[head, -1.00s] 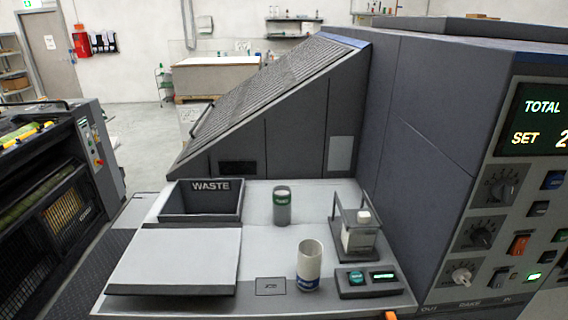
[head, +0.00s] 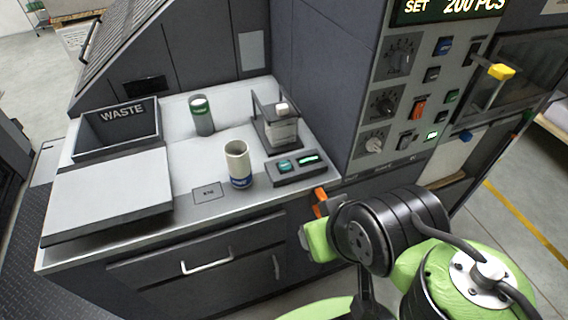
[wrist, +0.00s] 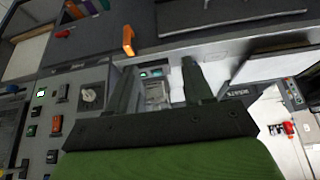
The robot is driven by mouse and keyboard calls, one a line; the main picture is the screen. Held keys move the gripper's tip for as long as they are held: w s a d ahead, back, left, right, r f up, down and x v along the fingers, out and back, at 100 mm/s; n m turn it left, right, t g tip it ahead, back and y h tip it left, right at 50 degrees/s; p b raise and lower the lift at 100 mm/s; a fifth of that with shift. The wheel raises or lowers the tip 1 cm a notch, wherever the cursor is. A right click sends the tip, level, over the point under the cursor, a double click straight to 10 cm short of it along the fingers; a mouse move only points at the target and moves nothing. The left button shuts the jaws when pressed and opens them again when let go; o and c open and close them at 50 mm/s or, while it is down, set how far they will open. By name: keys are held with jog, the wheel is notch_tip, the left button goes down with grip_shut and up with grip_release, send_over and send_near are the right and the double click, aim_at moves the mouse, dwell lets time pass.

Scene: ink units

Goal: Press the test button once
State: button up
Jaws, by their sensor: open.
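A small dark control box (head: 296,168) lies on the light worktop near its front right corner. It carries a round teal button (head: 285,167) and a lit green display (head: 308,159); any lettering is too small to read. In the wrist view the control box (wrist: 151,72) shows small and far off between the fingers. My gripper (wrist: 159,68) is open and empty, its two dark fingers apart and touching nothing. In the head view my arm is at the lower right, in front of the worktop, and the fingers are hard to make out.
A cup with a blue band (head: 238,163) stands just left of the box. A framed stand with a bottle (head: 282,125) is behind it. A green-banded can (head: 202,115) and the waste bin (head: 116,128) are farther left. An orange part (head: 320,203) is at the front edge.

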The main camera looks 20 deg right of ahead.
grip_shut()
dwell(1.4)
